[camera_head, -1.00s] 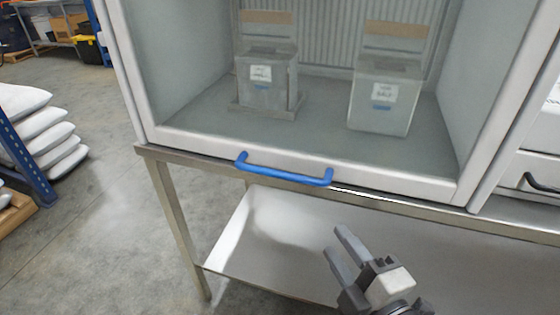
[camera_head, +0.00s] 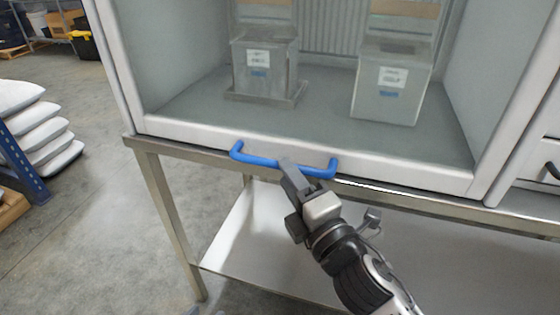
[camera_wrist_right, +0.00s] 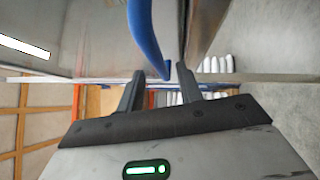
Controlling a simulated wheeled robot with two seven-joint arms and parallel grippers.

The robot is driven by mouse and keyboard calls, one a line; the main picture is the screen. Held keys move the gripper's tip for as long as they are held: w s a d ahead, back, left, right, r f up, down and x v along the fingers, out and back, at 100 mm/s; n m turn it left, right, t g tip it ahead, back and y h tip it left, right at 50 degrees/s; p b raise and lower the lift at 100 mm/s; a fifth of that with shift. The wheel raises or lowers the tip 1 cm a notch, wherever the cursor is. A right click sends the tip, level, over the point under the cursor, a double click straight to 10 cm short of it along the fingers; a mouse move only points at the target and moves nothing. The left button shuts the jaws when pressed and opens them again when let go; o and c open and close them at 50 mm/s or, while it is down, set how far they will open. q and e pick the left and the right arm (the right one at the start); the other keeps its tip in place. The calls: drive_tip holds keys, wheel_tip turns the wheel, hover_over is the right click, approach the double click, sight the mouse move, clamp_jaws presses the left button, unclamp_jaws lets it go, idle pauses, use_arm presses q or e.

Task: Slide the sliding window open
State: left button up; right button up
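The sliding window is a large clear pane in a white frame (camera_head: 300,153), and it looks down. Its blue bar handle (camera_head: 262,161) runs along the lower frame. My right gripper (camera_head: 288,166) is at the handle, its fingertips overlapping the right half of the bar in the head view. In the right wrist view the two fingers (camera_wrist_right: 161,82) are apart, and the blue handle (camera_wrist_right: 146,35) comes down from the top towards the gap between them. Whether they touch the bar is unclear. Small grey shapes at the head view's bottom edge may be my left gripper.
Behind the pane stand two labelled grey boxes, one at left (camera_head: 265,65) and one at right (camera_head: 390,88). A steel bench edge (camera_head: 420,203) runs below the window, with a lower shelf (camera_head: 260,235). White sacks (camera_head: 45,135) are stacked at the left.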

drive_tip(key=shift+x, duration=2)
